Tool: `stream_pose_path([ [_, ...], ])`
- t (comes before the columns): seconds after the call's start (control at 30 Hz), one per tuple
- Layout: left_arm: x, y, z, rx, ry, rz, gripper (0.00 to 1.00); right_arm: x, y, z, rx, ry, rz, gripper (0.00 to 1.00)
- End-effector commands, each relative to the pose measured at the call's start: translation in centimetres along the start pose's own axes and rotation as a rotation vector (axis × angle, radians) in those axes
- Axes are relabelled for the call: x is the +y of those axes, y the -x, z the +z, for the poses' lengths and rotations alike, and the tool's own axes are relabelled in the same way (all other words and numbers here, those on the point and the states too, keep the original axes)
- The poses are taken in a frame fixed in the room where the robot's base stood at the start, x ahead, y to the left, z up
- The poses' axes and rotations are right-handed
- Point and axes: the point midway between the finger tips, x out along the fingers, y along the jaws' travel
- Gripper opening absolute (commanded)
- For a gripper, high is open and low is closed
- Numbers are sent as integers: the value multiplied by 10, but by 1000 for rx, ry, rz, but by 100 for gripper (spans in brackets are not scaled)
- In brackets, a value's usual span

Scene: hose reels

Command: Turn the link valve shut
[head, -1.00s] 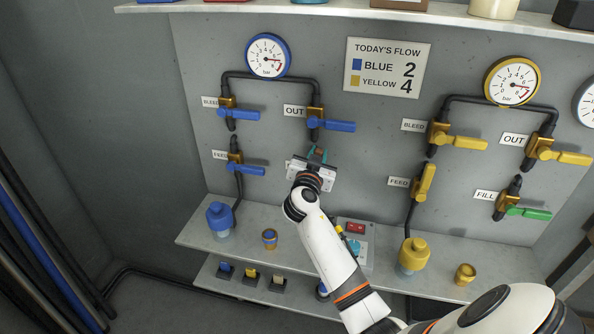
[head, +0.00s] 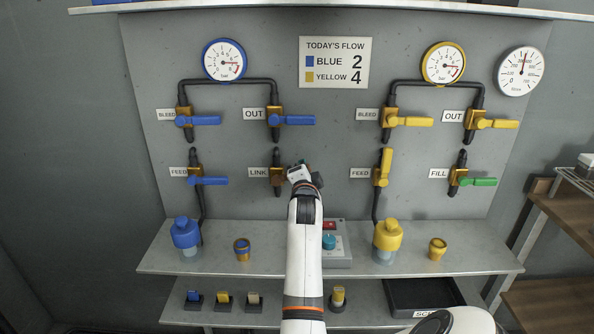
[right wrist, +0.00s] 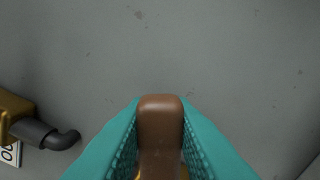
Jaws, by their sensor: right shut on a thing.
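The link valve's brass body (head: 277,176) sits on the grey panel beside its LINK label (head: 257,172), below the blue OUT valve. My right gripper (head: 306,177) is just right of that body. In the right wrist view, its teal fingers (right wrist: 160,140) are shut on the brown link valve handle (right wrist: 160,115), one on each side. The handle appears to point right, across the line of its pipe. My gripper hides most of it in the head view. My left gripper is not in view.
The blue OUT handle (head: 293,120) is above my gripper, and the blue FEED handle (head: 208,181) is to the left. The yellow FEED handle (head: 384,167) stands upright to the right. A shelf (head: 465,250) with blue and yellow bottles runs below.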

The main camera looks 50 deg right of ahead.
Motion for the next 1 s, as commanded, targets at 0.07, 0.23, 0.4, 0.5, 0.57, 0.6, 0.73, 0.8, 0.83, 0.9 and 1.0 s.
stream_pose_path([
  [0.07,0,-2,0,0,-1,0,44,-9,0,-2,3,-76,-6,0],
  [0.23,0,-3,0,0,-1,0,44,-20,0,-4,3,-214,-7,0],
  [0.4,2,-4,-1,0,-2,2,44,-29,0,-6,3,-322,-7,0],
  [0.5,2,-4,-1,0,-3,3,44,-33,0,-8,3,-370,-6,0],
  [0.57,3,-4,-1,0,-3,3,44,-35,0,-8,3,-392,-6,0],
  [0.6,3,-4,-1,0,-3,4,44,-36,0,-9,3,-405,-6,0],
  [0.73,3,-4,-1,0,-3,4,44,-38,0,-10,3,-433,-7,0],
  [0.8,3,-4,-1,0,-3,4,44,-39,0,-10,3,-443,-7,0],
  [0.83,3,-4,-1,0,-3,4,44,-39,0,-10,3,-446,-7,0],
  [0.9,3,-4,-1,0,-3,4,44,-40,0,-10,3,-450,-6,0],
  [1.0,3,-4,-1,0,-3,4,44,-40,0,-10,3,-453,-6,0],
])
